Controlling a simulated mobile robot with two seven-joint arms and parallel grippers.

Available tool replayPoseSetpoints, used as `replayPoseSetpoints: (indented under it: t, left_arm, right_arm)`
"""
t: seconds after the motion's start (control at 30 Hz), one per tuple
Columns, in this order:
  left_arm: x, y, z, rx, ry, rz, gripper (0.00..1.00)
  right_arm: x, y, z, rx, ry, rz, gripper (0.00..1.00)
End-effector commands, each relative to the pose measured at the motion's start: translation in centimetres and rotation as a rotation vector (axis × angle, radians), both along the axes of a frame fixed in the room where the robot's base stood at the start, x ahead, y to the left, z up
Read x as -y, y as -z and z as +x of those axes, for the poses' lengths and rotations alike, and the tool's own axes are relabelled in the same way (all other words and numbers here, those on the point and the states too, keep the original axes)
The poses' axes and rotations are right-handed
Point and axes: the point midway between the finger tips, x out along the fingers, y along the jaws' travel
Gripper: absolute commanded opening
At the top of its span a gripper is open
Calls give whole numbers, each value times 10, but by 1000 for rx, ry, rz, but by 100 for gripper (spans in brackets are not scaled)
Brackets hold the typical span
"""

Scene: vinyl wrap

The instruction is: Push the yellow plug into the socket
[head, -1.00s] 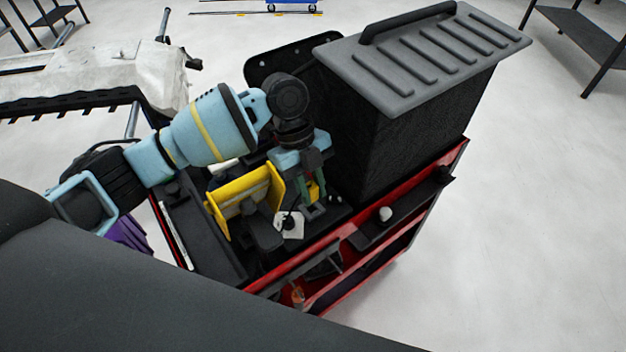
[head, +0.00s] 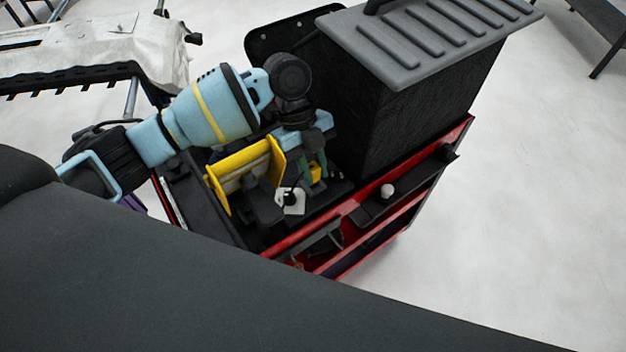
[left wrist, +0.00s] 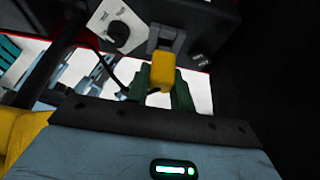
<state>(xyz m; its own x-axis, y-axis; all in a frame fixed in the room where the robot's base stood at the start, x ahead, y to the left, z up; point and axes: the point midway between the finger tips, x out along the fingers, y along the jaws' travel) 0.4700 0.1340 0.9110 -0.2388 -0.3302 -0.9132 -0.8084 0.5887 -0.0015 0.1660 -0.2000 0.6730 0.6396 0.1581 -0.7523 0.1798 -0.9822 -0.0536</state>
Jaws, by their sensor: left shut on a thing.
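The yellow plug (left wrist: 162,72) is between the green fingers of my left gripper (left wrist: 157,90), which is shut on it. In the left wrist view the plug's far end meets or overlaps a grey block (left wrist: 167,38), which looks like the socket; I cannot tell whether the plug is inside it. In the head view the plug (head: 315,172) shows as a small yellow patch at my left gripper (head: 316,170), low over the cart top. The socket cannot be made out clearly there. My right gripper is not in view.
A yellow roll holder (head: 232,175) stands close beside the gripper. A white plate with a black knob (head: 294,203) is next to it. A tall black box with a grey lid (head: 420,45) blocks the right side. The red cart edge (head: 370,190) is in front.

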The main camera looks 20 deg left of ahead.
Motion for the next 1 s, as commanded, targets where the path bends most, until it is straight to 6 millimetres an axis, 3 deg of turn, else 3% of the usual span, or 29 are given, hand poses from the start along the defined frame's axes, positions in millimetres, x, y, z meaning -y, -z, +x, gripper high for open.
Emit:
replayPoseSetpoints:
  t: [1.0]
  left_arm:
    - [0, 9, -1, 0, 0, 0, 1]
  right_arm:
    - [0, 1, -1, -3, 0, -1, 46]
